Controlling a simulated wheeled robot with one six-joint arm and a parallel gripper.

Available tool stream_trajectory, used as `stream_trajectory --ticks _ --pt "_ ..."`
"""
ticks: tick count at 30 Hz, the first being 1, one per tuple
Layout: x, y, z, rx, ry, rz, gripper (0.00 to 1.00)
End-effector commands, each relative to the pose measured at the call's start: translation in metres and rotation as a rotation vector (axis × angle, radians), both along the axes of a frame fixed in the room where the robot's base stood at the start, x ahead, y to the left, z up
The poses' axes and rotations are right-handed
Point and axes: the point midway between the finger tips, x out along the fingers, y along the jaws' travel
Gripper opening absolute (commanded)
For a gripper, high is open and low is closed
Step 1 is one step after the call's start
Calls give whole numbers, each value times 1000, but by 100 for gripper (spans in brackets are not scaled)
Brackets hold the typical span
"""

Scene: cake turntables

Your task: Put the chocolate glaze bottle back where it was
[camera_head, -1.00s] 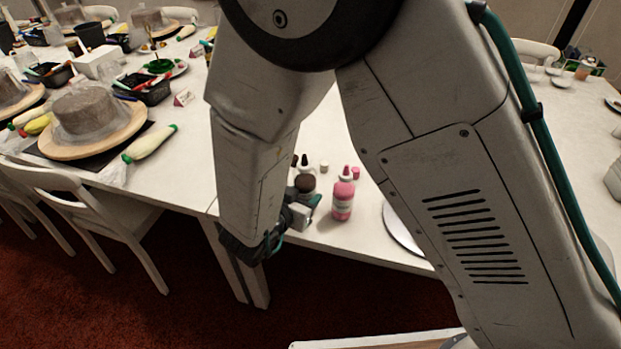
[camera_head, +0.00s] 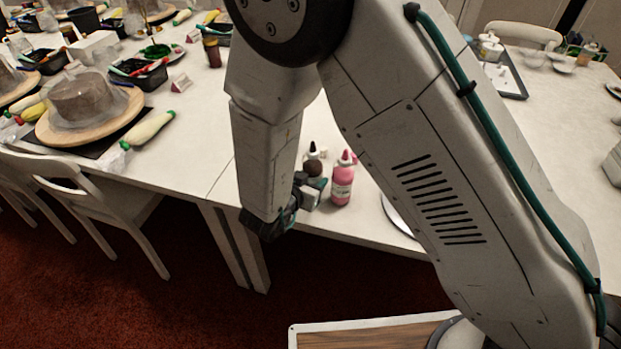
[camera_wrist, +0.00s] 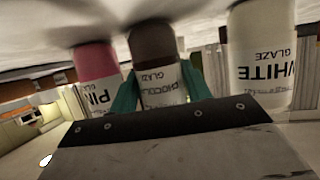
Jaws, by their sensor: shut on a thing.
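The chocolate glaze bottle (camera_wrist: 157,65) is between the teal fingers of my gripper (camera_wrist: 158,92) in the wrist view, which shows the scene upside down. The gripper is shut on it. Its base is close to the white tabletop; I cannot tell whether it touches. In the head view its brown body (camera_head: 313,169) shows just behind my gripper (camera_head: 313,187), beside the pink glaze bottle (camera_head: 342,180). In the wrist view the pink bottle (camera_wrist: 97,72) stands to the left and the white glaze bottle (camera_wrist: 262,60) to the right, with gaps between.
The white table (camera_head: 215,120) has bare room left of the bottles. A round silver turntable (camera_head: 396,215) lies to the right, partly behind my arm. A covered cake (camera_head: 84,100) on a wooden board and a piping bag (camera_head: 148,129) are further left.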

Motion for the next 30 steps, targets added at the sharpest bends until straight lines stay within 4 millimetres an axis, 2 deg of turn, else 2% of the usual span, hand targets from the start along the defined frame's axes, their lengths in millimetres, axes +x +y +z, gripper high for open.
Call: stream_trajectory --ticks 2,14,24,30 --pt "0 0 -1 0 0 0 57" --pt "-4 4 5 1 -1 3 57" --pt "-59 38 32 3 -2 5 57" --pt "-84 53 44 0 -1 3 57"
